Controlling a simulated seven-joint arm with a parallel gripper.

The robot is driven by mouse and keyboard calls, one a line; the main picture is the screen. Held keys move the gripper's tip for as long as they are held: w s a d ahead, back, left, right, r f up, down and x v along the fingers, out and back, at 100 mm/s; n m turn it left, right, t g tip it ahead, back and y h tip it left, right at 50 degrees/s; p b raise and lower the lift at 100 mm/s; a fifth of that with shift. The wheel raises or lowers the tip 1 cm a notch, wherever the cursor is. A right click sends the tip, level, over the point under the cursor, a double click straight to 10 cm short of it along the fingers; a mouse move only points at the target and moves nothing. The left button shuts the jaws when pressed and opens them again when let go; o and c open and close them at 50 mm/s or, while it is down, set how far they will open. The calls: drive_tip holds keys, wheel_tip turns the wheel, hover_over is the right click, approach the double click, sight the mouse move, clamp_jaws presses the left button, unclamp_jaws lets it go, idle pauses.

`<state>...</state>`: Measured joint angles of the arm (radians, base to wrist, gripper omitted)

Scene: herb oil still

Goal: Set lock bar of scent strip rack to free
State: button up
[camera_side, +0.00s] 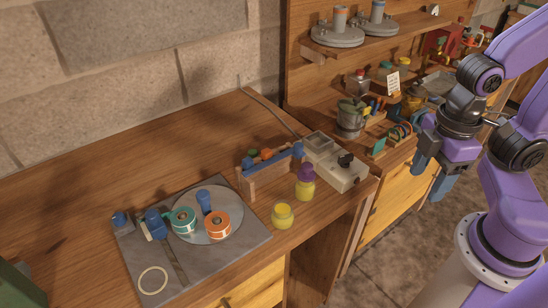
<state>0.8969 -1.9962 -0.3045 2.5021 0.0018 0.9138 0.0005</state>
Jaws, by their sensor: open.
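A small wooden rack (266,181) with a blue bar (274,163) along its top stands near the right end of the wooden table; it looks like the scent strip rack. Green and orange pieces show just behind the bar. I cannot tell which part is the lock bar or how it is set. My gripper (429,178) is open and empty. It hangs to the right of the table, well apart from the rack, with its blue fingers pointing down.
A pale box with a black knob (344,160) stands right of the rack. A purple-capped yellow bottle (305,185) and a yellow jar (283,215) stand in front. A grey board (210,268) holds a round plate and spools. Crowded shelves (350,58) rise behind. The table's back left is clear.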

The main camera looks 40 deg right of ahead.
drive_tip(key=shift+c, duration=0.8)
wheel_tip(320, 180, up, 10)
drive_tip(key=m, duration=1)
hover_over(299, 145)
wheel_tip(299, 145, down, 18)
drive_tip(key=shift+r, duration=0.25)
